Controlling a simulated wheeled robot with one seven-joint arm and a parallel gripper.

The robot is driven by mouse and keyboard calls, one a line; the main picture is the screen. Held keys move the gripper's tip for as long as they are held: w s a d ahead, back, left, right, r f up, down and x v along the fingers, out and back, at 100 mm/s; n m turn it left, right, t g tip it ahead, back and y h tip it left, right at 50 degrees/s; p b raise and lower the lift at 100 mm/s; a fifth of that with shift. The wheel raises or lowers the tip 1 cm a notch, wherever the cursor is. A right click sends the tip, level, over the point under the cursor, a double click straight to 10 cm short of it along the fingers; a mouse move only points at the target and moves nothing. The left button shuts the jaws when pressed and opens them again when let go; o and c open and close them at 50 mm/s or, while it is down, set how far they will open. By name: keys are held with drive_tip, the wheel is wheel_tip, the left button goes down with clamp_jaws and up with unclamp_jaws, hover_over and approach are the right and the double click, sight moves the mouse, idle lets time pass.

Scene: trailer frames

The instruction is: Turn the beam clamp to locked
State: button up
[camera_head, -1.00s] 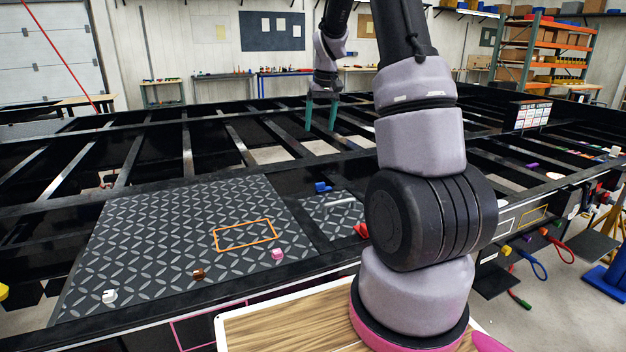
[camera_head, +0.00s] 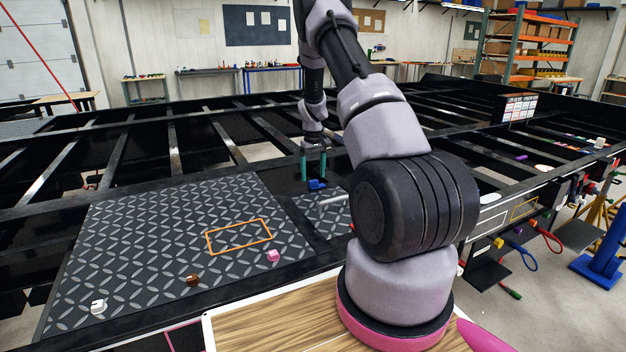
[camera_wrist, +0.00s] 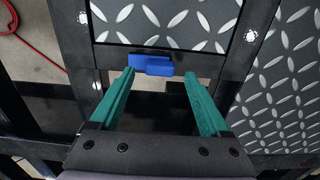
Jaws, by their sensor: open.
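The beam clamp appears to be the small blue block (camera_head: 317,184) at the back edge of the small diamond plate, on a dark beam. It also shows in the wrist view (camera_wrist: 152,65), lying crosswise between and just beyond the fingertips. My gripper (camera_head: 314,152) points down above the blue block with its two green fingers apart. In the wrist view the gripper (camera_wrist: 157,75) is open and empty, one finger on each side of the block, with no contact visible. I cannot tell the clamp's locked mark.
A large diamond plate (camera_head: 150,240) with an orange outline lies to the left. White, brown and pink small pieces sit near its front edge. A grey bar handle (camera_head: 332,199) stands on the small plate near the blue block. Open gaps lie between the trailer's dark beams.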

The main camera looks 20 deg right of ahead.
sight(317, 184)
drive_tip(key=shift+f, duration=1.25)
clamp_jaws()
